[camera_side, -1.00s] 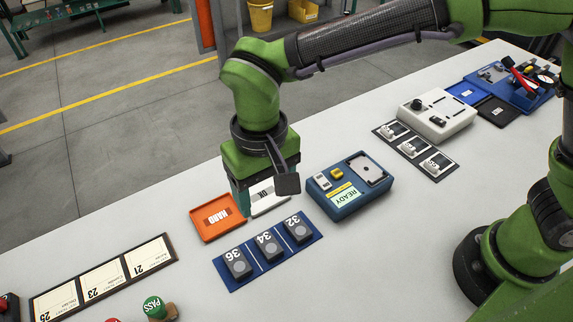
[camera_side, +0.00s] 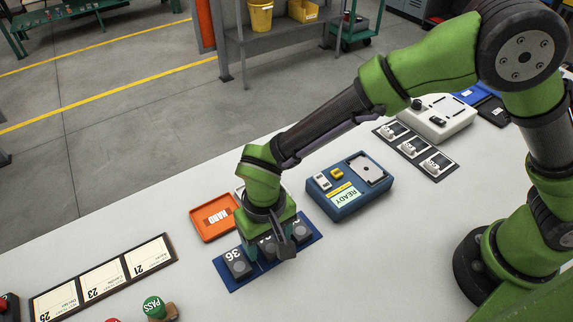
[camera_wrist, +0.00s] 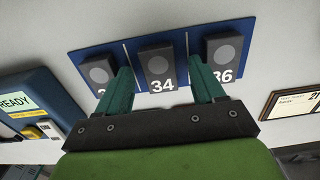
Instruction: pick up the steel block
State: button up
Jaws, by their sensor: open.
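Three dark grey steel blocks sit in a row on a blue mat (camera_side: 235,286). The block marked 36 (camera_side: 238,265) is at the left in the side view, and the block by the 32 place (camera_side: 301,230) is at the right. The middle block, marked 34 (camera_wrist: 157,62), is largely hidden behind my gripper in the side view. My gripper (camera_wrist: 161,68) is open and empty over the mat. In the wrist view its two green fingers point to either side of the middle block; I cannot tell how far above it they are.
An orange HARD tray (camera_side: 207,236) lies behind the mat, with a pale tray mostly hidden beside it. A blue READY device (camera_side: 345,205) stands to the right. A card board (camera_side: 66,299) and a green PASS button (camera_side: 154,307) are at left. Bare table lies in front.

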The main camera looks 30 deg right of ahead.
jog(key=shift+f, duration=0.1)
jog(key=shift+c, duration=0.3)
jog(key=c, duration=1.2)
grip_shut()
